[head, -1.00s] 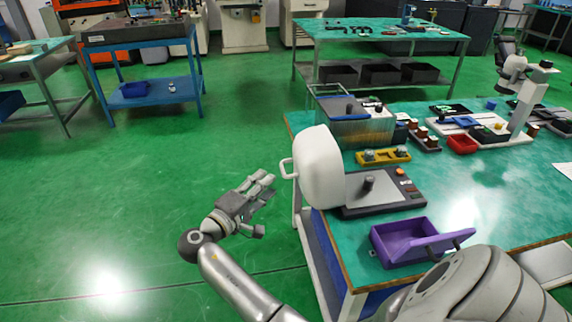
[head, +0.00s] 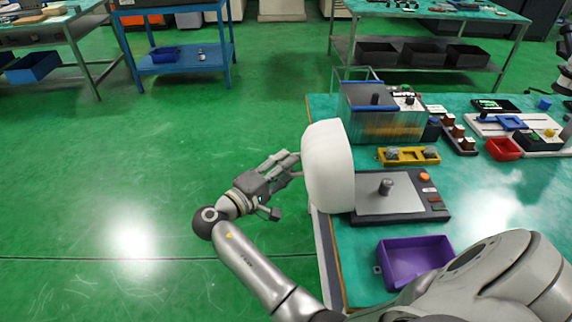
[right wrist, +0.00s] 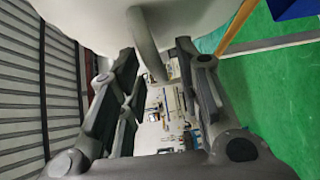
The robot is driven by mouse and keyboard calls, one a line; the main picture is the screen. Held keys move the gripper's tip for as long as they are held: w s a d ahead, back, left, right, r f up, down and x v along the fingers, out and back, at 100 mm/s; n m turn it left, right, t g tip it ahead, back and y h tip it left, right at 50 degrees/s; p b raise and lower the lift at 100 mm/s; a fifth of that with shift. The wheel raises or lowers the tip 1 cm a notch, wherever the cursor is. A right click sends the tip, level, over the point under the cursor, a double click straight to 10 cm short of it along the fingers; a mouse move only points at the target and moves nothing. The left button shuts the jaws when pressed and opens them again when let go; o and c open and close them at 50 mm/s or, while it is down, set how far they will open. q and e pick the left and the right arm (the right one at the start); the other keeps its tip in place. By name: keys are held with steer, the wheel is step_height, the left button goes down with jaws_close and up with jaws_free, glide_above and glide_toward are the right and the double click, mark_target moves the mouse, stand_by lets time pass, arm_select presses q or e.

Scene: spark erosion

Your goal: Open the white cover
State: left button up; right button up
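The white cover (head: 328,167) stands upright at the left edge of a dark base unit (head: 438,217) with a grey plate and a dark knob. It also shows at the top of the right wrist view (right wrist: 190,12). My right gripper (head: 284,184) is at the cover's left side. In the right wrist view, the cover's handle (right wrist: 147,42) passes between the spread fingers of my right gripper (right wrist: 152,72), with gaps beside it. The cover hides the handle and fingertips in the head view. My left gripper is not in view.
A purple box (head: 415,262) sits in front of the base unit. A yellow tray (head: 409,156), a clear tank (head: 385,124) and a red bin (head: 503,149) stand behind on the green table (head: 497,192). Open floor (head: 110,190) lies to the left.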

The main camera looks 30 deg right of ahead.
mark_target(303, 151)
jaws_close()
steer(key=shift+m+y, duration=0.5)
steer(key=shift+m, duration=0.1)
steer(key=r+p, duration=0.1)
steer(key=s+d+r+p, duration=0.1)
steer(key=p, duration=0.1)
steer(key=d+r+p, duration=0.1)
steer(key=r, duration=0.1)
steer(key=shift+s+d, duration=0.25)
steer(key=shift+s, duration=0.05)
steer(key=shift+s+d+r+p, duration=0.25)
steer(key=shift+d+p, duration=0.15)
steer(key=shift+p, duration=0.1)
jaws_free()
steer(key=shift+w, duration=0.1)
